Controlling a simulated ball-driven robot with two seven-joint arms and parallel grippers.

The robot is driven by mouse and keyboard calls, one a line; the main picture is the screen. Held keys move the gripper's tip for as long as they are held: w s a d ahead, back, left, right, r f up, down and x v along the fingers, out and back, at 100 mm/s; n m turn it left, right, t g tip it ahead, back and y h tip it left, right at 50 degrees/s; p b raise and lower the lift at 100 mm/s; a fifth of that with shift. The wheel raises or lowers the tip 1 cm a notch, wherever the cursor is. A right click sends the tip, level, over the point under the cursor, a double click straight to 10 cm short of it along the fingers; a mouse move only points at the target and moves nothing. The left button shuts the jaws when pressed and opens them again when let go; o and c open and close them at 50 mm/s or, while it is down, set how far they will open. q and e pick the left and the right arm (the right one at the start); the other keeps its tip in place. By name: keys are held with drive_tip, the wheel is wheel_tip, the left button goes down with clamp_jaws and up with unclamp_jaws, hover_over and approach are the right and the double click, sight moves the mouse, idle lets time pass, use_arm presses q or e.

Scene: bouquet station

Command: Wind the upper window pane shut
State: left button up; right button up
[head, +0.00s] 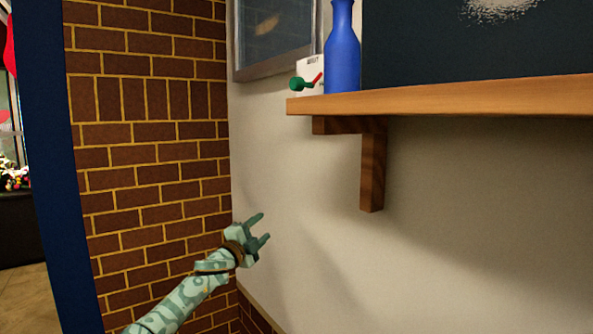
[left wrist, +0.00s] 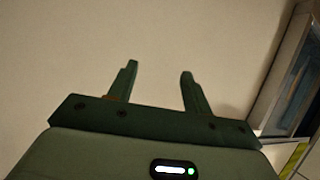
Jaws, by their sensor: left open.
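A grey-framed window pane (head: 277,30) is on the pale wall at the top of the head view, its upper part cut off. Just right of its lower corner is a white plate (head: 312,64) with small lettering, a green knob (head: 301,84) and a red pointer (head: 317,78). The blue bottle partly hides the plate. My left gripper (head: 263,227) is open and empty, well below the window and plate. In the left wrist view its two fingers (left wrist: 159,70) stand apart before bare wall, with a grey frame (left wrist: 288,80) at the right edge. My right gripper is not in view.
A wooden shelf (head: 440,98) with a bracket (head: 372,170) juts out at the right, above my left gripper. A blue bottle (head: 342,55) stands near its left end, before a dark board (head: 470,45). A brick wall (head: 150,150) lies left. The wall below the shelf is clear.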

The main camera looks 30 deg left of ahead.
sight(292, 83)
use_arm(q)
drive_tip(key=s+d+r+m+h+p, duration=0.1)
drive_tip(key=s+r+m+h, duration=0.4)
drive_tip(key=r, duration=0.7)
drive_tip(key=s+d+r+m+t+h+p, duration=0.1)
drive_tip(key=s+r+m+h+p, duration=0.15)
drive_tip(key=r+m, duration=0.7)
drive_tip(key=s+d+r+m+h, duration=0.25)
drive_tip(key=s+r, duration=0.25)
drive_tip(key=r, duration=1.1)
drive_tip(key=s+d+r+m+g+y+p, duration=0.15)
drive_tip(key=s+d+m+g, duration=0.25)
drive_tip(key=s+m, duration=0.4)
drive_tip(key=shift+g, duration=0.4)
drive_tip(key=p+x, duration=0.2)
drive_tip(key=x, duration=0.3)
drive_tip(key=p+x, duration=0.2)
drive_tip(key=x, duration=0.3)
drive_tip(key=a+p+x, duration=0.1)
drive_tip(key=x, duration=0.4)
drive_tip(key=shift+w+d+f+p, duration=0.2)
drive_tip(key=shift+w+f+p, duration=0.2)
drive_tip(key=shift+w, duration=0.2)
drive_tip(key=shift+w+d, duration=0.35)
drive_tip(key=shift+w, duration=0.25)
drive_tip(key=shift+f, duration=0.1)
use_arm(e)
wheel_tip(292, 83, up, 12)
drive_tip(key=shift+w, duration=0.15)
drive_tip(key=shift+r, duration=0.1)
